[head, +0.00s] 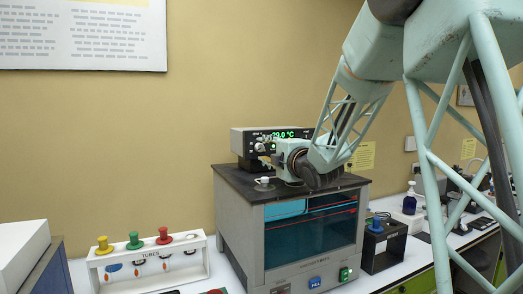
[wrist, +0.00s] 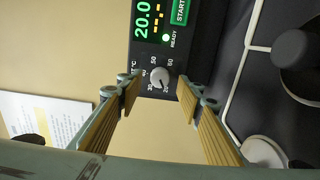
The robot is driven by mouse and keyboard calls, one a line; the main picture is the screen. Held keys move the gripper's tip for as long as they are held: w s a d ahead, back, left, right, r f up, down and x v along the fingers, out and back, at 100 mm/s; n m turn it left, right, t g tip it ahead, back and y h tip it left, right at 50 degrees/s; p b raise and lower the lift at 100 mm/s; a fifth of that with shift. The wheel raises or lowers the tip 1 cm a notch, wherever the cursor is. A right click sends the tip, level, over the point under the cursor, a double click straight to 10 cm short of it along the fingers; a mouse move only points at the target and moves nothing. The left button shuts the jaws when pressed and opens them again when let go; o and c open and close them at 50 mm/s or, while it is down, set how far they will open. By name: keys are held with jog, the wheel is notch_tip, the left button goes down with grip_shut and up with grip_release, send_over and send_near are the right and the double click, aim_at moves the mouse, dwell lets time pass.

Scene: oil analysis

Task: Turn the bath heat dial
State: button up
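The bath heat dial (wrist: 160,76) is a small round pale-grey knob on a black control panel (wrist: 178,48), with a printed scale around it. In the wrist view it lies between and beyond the fingertips of my gripper (wrist: 159,92). The gripper is open, with its ribbed tan finger pads apart on both sides of the dial. No contact is visible.
A white rack (head: 205,262) with yellow, green and red knobbed pieces stands left of the bath. A small white piece (head: 264,181) lies on the bath's black top. A black frame (head: 383,245) and a blue bottle (head: 409,204) stand to the right.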

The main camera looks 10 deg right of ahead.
aim_at(261, 148)
jog(key=shift+x, duration=1.65)
jog(key=c, duration=0.8)
jog(key=shift+c, duration=0.2)
